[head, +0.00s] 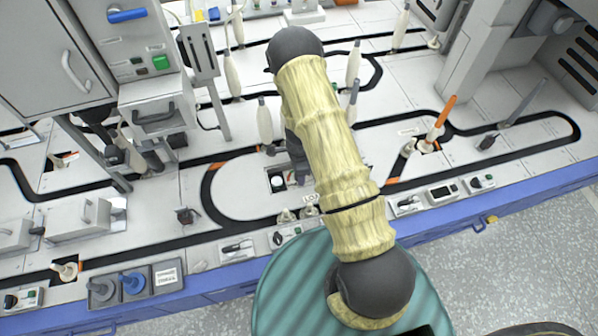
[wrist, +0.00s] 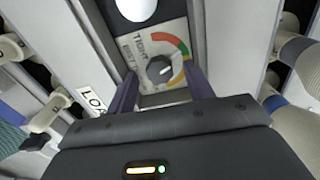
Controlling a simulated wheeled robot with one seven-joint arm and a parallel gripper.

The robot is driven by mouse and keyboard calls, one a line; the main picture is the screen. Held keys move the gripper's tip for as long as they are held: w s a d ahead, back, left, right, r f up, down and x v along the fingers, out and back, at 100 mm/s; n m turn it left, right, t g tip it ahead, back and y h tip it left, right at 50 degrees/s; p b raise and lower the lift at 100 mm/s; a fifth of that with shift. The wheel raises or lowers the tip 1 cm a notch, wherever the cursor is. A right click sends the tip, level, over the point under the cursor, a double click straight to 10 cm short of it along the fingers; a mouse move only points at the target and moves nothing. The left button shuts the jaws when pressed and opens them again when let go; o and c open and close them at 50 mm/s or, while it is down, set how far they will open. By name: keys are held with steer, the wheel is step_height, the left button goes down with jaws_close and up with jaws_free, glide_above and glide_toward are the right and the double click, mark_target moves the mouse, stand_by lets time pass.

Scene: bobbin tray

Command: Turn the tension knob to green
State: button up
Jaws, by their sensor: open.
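The tension knob (wrist: 160,69) is a dark round knob on a light panel plate (wrist: 152,50) in the wrist view. My gripper (wrist: 162,88) is open, with one dark finger on each side of the knob's lower part. Whether the fingers touch it is unclear. In the head view my arm hides the knob and most of the gripper.
A white rounded part (wrist: 136,8) sits above the dial, and pale bobbins stand at both sides of the wrist view. In the head view, an orange rod (head: 446,112) stands right of my arm, and a grey cabinet (head: 50,60) stands left. A blue bench edge (head: 440,228) runs in front.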

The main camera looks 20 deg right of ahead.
step_height(320, 180, up, 17)
steer(key=p, duration=0.6)
steer(key=shift+f+p, duration=0.2)
steer(key=shift+p, duration=0.1)
steer(key=s+r+n+t, duration=0.1)
steer(key=s+r+n, duration=0.7)
steer(key=r, duration=0.4)
steer(key=s+r+n+t, duration=0.2)
steer(key=s+r+n, duration=0.5)
steer(key=r+n, duration=0.45)
step_height(320, 180, up, 35)
steer(key=p, duration=3.4)
steer(key=shift+w+f+m+p, duration=0.15)
steer(key=shift+m+p, duration=0.15)
steer(key=shift+m, duration=0.15)
